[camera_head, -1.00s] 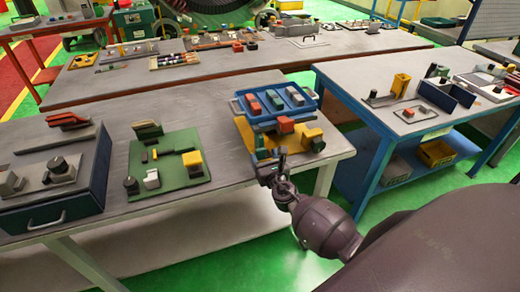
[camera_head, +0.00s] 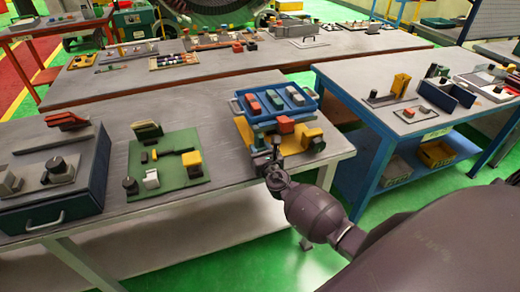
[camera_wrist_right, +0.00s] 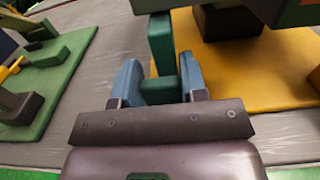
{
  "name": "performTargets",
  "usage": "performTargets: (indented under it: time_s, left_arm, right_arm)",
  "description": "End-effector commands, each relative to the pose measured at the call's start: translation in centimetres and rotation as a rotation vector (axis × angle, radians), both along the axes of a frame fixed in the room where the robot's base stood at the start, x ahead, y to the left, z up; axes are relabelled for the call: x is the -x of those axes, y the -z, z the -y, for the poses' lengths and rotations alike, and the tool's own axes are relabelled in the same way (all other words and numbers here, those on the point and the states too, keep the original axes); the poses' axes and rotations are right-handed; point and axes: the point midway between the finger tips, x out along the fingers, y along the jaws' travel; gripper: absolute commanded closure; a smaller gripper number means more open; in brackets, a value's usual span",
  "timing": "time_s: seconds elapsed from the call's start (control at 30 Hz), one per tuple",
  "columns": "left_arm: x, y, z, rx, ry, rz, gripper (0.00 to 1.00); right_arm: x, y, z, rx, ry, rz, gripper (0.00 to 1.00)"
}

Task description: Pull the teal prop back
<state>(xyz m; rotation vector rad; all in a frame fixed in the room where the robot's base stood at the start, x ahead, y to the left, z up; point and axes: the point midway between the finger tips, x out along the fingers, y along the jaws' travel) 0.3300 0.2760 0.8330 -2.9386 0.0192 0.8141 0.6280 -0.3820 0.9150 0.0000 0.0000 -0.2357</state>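The teal prop (camera_wrist_right: 160,45) shows in the right wrist view as an upright teal piece with a lower teal block towards my palm. It stands at the left edge of the yellow board (camera_wrist_right: 240,80). My right gripper (camera_wrist_right: 162,82) has its two blue-grey fingers on either side of the lower block, with no clear gap visible. In the head view my right gripper (camera_head: 270,168) is at the front left of the yellow board (camera_head: 310,152), and the prop is mostly hidden there. My left gripper is not in view.
A blue tray (camera_head: 238,108) with coloured blocks is above the yellow board. A red block (camera_head: 286,124) and yellow block (camera_head: 312,138) are close by. A green board (camera_head: 170,187) lies to the left. The grey table (camera_head: 222,165) is bare between the boards.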

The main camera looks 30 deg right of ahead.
Motion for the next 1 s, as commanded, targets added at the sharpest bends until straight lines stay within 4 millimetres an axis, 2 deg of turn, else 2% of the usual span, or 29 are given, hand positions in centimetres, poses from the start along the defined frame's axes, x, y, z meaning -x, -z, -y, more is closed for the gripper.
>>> performTargets:
  time_s: [0.03,0.13,0.27,0.6,0.93,0.97,1.0]
  left_arm:
    - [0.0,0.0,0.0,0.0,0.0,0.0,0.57]
    - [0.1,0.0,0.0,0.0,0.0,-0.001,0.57]
    - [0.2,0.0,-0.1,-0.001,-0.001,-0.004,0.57]
    - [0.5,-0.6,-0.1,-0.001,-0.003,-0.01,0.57]
    - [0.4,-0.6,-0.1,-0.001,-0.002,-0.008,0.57]
    - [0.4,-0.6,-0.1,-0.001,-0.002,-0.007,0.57]
    - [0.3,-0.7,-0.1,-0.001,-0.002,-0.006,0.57]
  right_arm:
    - [0.0,0.0,0.0,0.0,0.0,0.0,0.84]
    - [0.0,0.0,0.0,0.0,0.0,0.0,0.99]
    - [0.3,0.0,0.0,0.001,0.0,-0.001,1.0]
    - [3.9,0.0,-0.9,0.0,0.0,-0.001,1.0]
    - [4.2,0.2,-1.0,-0.001,0.0,-0.003,1.0]
    - [4.2,0.2,-1.0,-0.001,0.0,-0.003,0.56]
    - [4.2,0.2,-1.0,-0.001,0.0,-0.003,0.5]
